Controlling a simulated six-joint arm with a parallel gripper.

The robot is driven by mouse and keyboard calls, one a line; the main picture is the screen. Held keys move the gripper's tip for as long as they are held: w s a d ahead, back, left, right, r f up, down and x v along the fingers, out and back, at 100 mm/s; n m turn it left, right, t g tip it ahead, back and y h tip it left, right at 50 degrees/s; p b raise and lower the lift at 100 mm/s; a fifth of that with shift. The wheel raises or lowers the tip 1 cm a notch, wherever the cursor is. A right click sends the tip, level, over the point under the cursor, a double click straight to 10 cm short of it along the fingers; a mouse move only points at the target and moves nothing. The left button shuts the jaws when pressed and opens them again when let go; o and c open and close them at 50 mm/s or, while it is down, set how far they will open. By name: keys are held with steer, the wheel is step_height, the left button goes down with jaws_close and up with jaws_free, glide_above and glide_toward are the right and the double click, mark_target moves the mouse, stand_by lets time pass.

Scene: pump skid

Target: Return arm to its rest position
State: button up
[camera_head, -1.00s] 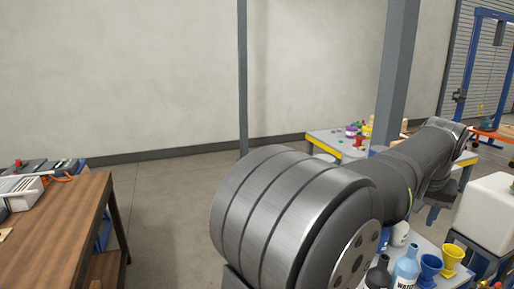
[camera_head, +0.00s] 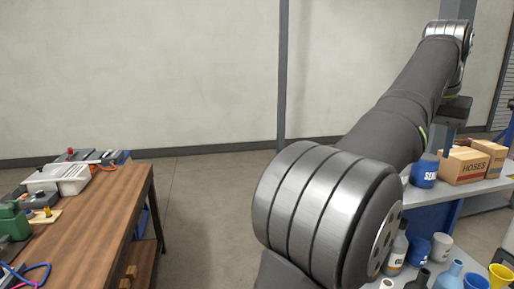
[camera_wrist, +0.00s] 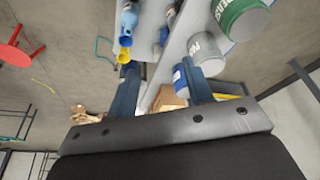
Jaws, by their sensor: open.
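In the wrist view, the two dark blue fingers of my gripper (camera_wrist: 159,66) stand apart, with nothing held between them. Behind them is a grey shelf unit (camera_wrist: 150,92) with containers, seen at a tilt. In the head view, my arm reaches from the lower middle up to the upper right, with its far joint near the top edge. My gripper cannot be made out there.
A wooden workbench (camera_head: 100,215) with tools stands at left. At right, shelves hold a blue cup (camera_head: 424,171), a HOSES box (camera_head: 463,166), bottles and a yellow funnel (camera_head: 501,275). A grey post (camera_head: 282,70) stands before the wall. Floor between bench and arm is clear.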

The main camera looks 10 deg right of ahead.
steer(key=w+a+r, duration=0.6)
steer(key=a+r, duration=0.1)
steer(key=shift+a+r, duration=0.25)
steer(key=shift+r, duration=0.15)
